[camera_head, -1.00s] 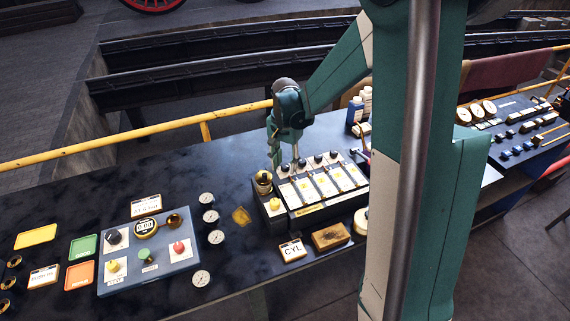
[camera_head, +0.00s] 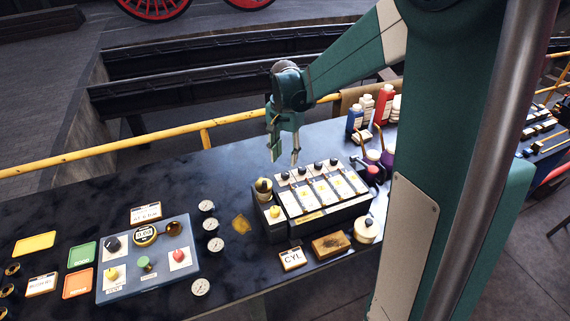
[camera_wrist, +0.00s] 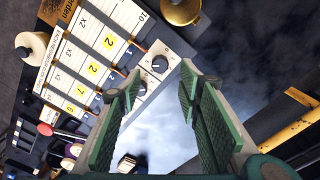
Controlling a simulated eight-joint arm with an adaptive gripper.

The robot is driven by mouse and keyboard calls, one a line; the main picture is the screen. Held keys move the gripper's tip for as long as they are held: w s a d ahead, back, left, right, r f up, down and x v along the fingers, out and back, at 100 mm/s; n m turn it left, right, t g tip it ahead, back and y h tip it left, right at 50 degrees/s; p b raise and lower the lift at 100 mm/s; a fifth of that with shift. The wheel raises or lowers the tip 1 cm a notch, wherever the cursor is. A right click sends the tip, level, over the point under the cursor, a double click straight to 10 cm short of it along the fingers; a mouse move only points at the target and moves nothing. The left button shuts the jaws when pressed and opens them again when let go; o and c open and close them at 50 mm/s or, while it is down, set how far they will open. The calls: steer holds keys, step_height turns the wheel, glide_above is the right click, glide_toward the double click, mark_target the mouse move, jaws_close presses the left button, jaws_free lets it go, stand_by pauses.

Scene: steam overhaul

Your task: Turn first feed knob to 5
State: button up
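The feed unit (camera_head: 310,215) is a dark box with a row of black knobs along its back and white strips with yellow number tags. The first feed knob (camera_head: 285,176) is at the left end of that row. In the wrist view this black dial knob (camera_wrist: 159,64) sits on a pale plate, near and between my fingertips; its setting is too small to read. My gripper (camera_head: 284,161) is above and behind the left end of the unit. Its fingers are spread and empty; they also show apart in the wrist view (camera_wrist: 160,78).
A brass cup (camera_head: 263,187) and a yellow knob (camera_head: 274,211) are at the unit's left end. A blue control panel (camera_head: 148,260), gauges (camera_head: 210,225) and a CYL card (camera_head: 292,258) lie nearby. Bottles (camera_head: 355,118) stand behind right. A yellow rail (camera_head: 165,126) runs behind.

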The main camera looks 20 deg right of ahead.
steer(key=shift+r, duration=2.1)
steer(key=s+a+r+n+t+b, duration=0.1)
steer(key=s+a+r+n+t, duration=0.15)
steer(key=s, duration=0.55)
steer(key=s+a+r+n+t+b, duration=0.1)
steer(key=s+a+r+n, duration=0.2)
steer(key=s, duration=0.4)
steer(key=s+a+f+n+t+b, duration=0.2)
steer(key=s+n, duration=0.3)
steer(key=s, duration=0.7)
steer(key=shift+s+a+f+t, duration=0.3)
steer(key=shift+a+f+t, duration=0.15)
steer(key=shift+t, duration=0.4)
steer(key=shift+r, duration=0.1)
